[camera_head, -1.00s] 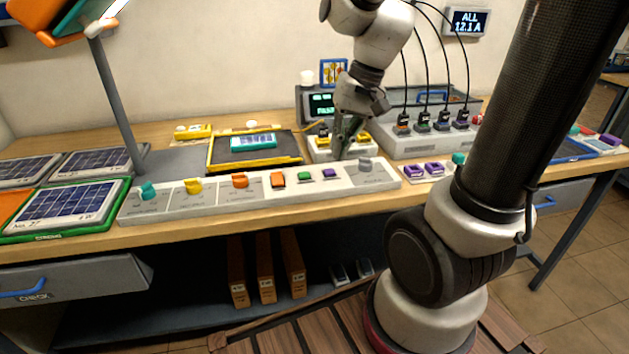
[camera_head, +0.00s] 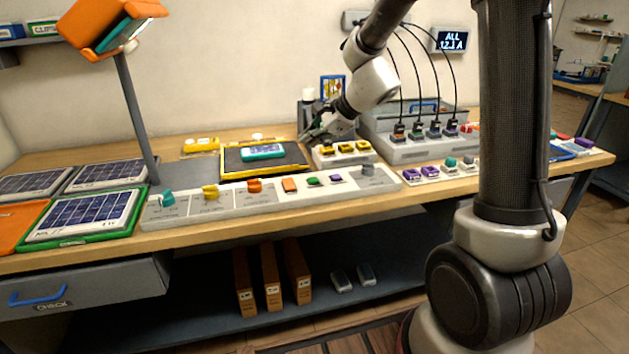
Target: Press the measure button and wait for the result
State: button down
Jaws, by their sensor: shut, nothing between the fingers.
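A long light grey control panel (camera_head: 225,209) lies along the bench's front edge. It carries teal, yellow and orange knobs, then an orange button (camera_head: 289,184), a green button (camera_head: 312,181), a purple button (camera_head: 335,178) and a grey knob (camera_head: 368,169). Their labels are too small to read, so I cannot tell which is the measure button. My gripper (camera_head: 308,139) is shut and empty, behind the panel and apart from its buttons. It covers most of the dark meter box (camera_head: 306,112), and the box's screen is hidden.
A yellow-edged black tray (camera_head: 233,164) holding a teal-screened device (camera_head: 262,152) lies left of my gripper. A white block with yellow pieces (camera_head: 344,159) stands to its right. A grey charger box with cables (camera_head: 389,146) and a wall display reading "ALL 12.1 A" (camera_head: 451,39) are farther right.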

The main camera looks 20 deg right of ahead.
aim_at(311, 181)
jog(key=shift+f, duration=4.45)
jog(key=shift+f, duration=0.4)
jog(key=shift+f, duration=0.35)
jog(key=shift+r, duration=0.8)
jog(key=shift+r, duration=0.15)
jog(key=shift+r, duration=2.35)
